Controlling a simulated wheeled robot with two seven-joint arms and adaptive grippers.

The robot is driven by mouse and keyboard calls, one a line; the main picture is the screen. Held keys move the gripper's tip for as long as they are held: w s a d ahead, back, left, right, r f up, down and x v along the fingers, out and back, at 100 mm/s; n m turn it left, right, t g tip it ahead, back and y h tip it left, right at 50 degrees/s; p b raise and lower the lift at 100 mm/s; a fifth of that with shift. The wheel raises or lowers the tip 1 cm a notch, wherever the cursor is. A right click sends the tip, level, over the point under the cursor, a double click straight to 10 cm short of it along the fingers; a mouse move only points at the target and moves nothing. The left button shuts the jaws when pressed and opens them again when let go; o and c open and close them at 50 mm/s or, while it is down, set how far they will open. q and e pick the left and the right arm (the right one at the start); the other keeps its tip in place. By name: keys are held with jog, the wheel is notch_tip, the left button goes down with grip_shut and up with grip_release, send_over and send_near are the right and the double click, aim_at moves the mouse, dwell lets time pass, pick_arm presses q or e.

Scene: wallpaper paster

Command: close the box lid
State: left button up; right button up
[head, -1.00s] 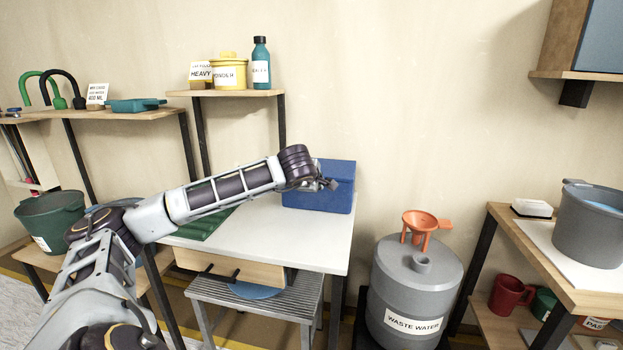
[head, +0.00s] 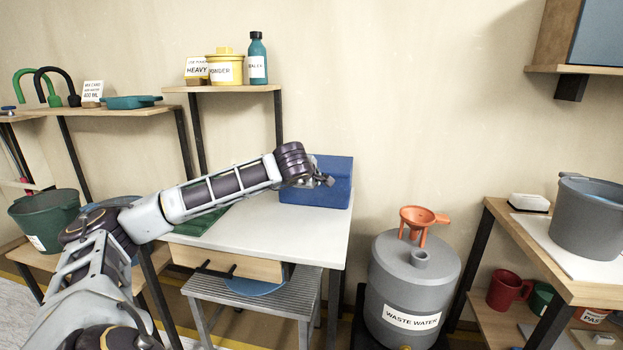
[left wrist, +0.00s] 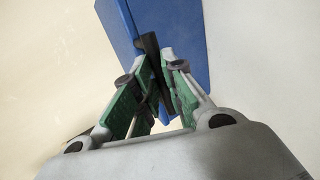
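The blue box (head: 335,195) stands at the back right of the white table, against the wall. Its upper left part is hidden behind my left wrist, and I cannot tell for sure how far its lid stands open. My left gripper (head: 327,181) is in front of the box, near its upper front. In the left wrist view the gripper's fingertips (left wrist: 157,50) are close together and overlap the blue surfaces of the box (left wrist: 185,35). My right gripper is not in view.
The white table (head: 285,235) has free room in front of the box. A shelf (head: 225,88) with a yellow tub and a teal bottle (head: 257,62) is above left. A grey waste water drum (head: 400,285) with an orange funnel (head: 422,217) stands to the right.

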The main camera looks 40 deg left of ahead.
pick_arm(q)
jog(key=o, duration=0.5)
jog(key=f, duration=0.2)
jog(key=shift+s+d+f, duration=0.15)
jog(key=shift+s+f, duration=0.1)
jog(key=shift+f, duration=0.1)
jog(key=shift+c, duration=0.2)
jog(key=shift+w+f+g, duration=0.1)
jog(key=shift+w+g, duration=0.15)
jog(key=shift+g, duration=0.05)
jog(key=shift+s, duration=0.1)
jog(key=v, duration=1.2)
jog(key=shift+a+r, duration=0.3)
jog(key=shift+r, duration=0.1)
